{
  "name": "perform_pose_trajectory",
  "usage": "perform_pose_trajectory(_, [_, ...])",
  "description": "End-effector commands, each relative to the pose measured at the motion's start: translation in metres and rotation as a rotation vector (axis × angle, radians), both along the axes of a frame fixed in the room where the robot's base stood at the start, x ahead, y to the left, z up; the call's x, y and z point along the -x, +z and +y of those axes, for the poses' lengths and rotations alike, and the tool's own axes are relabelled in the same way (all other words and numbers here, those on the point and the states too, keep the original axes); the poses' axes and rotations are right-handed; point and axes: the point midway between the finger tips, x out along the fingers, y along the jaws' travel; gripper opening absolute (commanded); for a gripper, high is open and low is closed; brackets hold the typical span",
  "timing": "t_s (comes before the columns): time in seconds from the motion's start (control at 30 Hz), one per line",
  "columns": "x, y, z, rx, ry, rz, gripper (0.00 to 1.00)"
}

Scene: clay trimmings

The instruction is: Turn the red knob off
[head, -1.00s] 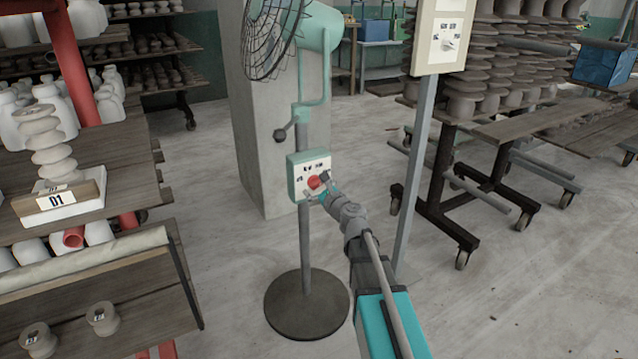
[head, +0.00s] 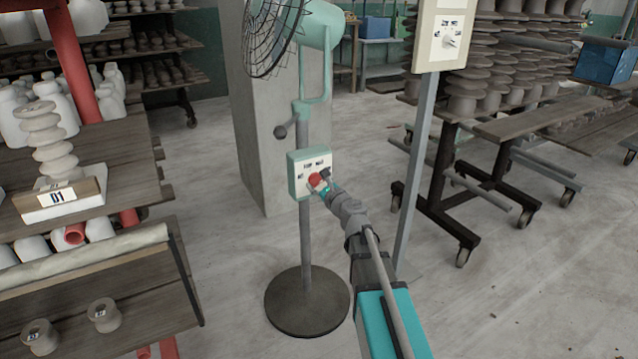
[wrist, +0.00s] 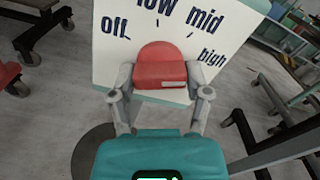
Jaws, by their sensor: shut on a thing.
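The red knob (head: 315,180) is on the front of a pale control box with a green casing (head: 294,178), mounted on the fan's pole. In the wrist view the red knob (wrist: 160,64) sits between my two fingers, one on each side, touching it. My gripper (wrist: 160,78) is shut on it. The panel (wrist: 106,55) reads off, low, mid and high from left to right. A pale mark shows low on the knob's near face; I cannot tell which label the knob points to. In the head view my gripper (head: 320,181) reaches the box from the lower right.
The caged fan (head: 271,38) stands on a round dark base (head: 307,302) before a concrete pillar (head: 262,130). A second box with a knob (head: 440,45) is on a grey post to the right. Racks of insulators (head: 85,200) stand at both sides.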

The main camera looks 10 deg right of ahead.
Motion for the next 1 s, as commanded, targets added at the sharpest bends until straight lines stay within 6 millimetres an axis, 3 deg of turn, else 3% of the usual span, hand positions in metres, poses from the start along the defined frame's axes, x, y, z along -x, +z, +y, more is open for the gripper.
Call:
perform_pose_trajectory(0.47, [-0.0004, 0.0001, -0.0007, 0.171, -0.004, -0.049, 0.15])
perform_pose_trajectory(1.0, [-0.0006, 0.0002, -0.0009, 0.639, -0.003, -0.184, 0.15])
